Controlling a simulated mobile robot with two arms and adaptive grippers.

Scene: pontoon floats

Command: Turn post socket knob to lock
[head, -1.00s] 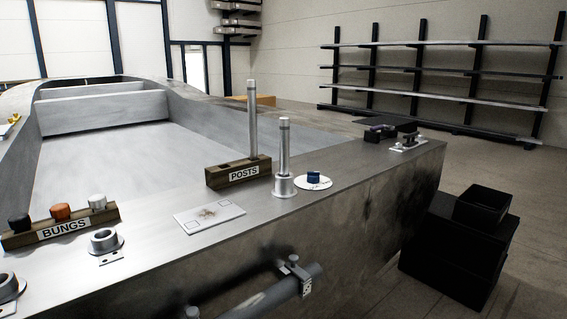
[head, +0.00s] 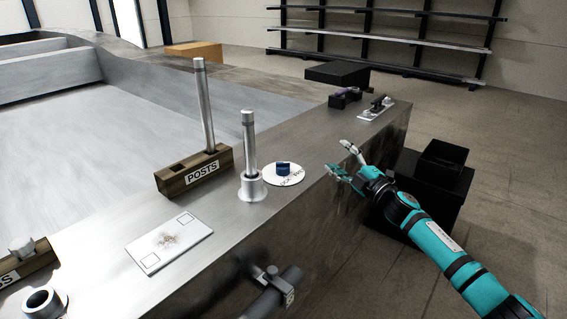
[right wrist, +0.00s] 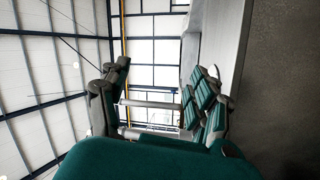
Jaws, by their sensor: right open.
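The knob is not seen in that view. My left gripper is not in view.
A wooden POSTS block (head: 178,180) holds another upright post (head: 204,105). A stained white plate (head: 190,238) lies in front. A cleat (head: 376,108) and dark clamp-like items (head: 344,97) are at the far end. Black boxes (head: 442,160) stand on the floor at right.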

